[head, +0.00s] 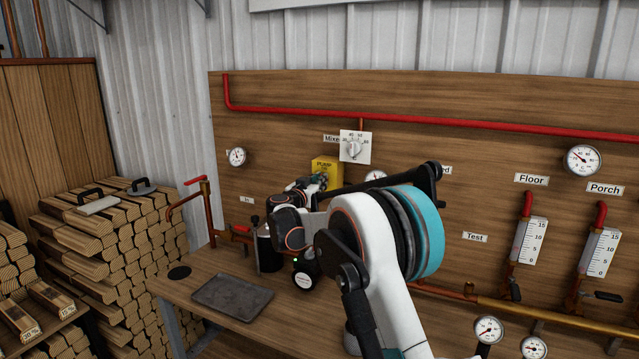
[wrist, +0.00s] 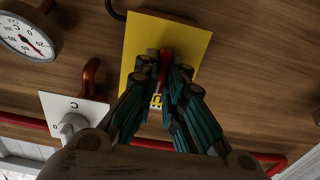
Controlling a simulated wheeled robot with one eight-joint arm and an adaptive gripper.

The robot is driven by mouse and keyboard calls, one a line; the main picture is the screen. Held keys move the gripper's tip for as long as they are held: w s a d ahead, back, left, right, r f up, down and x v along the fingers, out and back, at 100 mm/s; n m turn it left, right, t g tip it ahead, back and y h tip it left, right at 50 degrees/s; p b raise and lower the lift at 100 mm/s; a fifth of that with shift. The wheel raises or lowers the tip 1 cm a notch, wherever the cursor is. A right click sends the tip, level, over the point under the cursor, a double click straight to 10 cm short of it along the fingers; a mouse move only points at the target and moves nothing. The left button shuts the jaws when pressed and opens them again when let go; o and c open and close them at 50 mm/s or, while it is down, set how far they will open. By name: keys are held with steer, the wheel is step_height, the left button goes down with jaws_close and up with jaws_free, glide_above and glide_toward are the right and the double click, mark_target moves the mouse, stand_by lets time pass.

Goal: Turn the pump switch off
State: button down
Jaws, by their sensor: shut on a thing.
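The pump switch is a yellow plate (head: 325,165) marked "PUMP" on the wooden panel, partly covered by my gripper (head: 318,183) in the head view. In the wrist view the yellow plate (wrist: 194,50) fills the upper middle, with a red lever (wrist: 164,62) on it. My gripper (wrist: 166,78) has its teal fingers on both sides of the lever, shut on it. The fingers hide the lower part of the lever and most of the plate's lettering, so I cannot read its position.
A white mixer dial (head: 355,147) is just above right of the switch; it also shows in the wrist view (wrist: 72,120). A round gauge (wrist: 28,38) is near too. A red pipe (head: 440,124) runs above. A dark tray (head: 232,297) lies on the bench below.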

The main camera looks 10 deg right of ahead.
steer(key=shift+n, duration=0.3)
steer(key=n+p, duration=0.2)
steer(key=n, duration=0.6)
steer(key=n+p, duration=0.3)
steer(key=n, duration=0.6)
steer(key=shift+w+a+f, duration=0.15)
steer(key=shift+w, duration=0.05)
steer(key=shift+n, duration=0.3)
steer(key=c, duration=1.7)
jaws_free()
steer(key=shift+f, duration=0.1)
steer(key=v, duration=1.2)
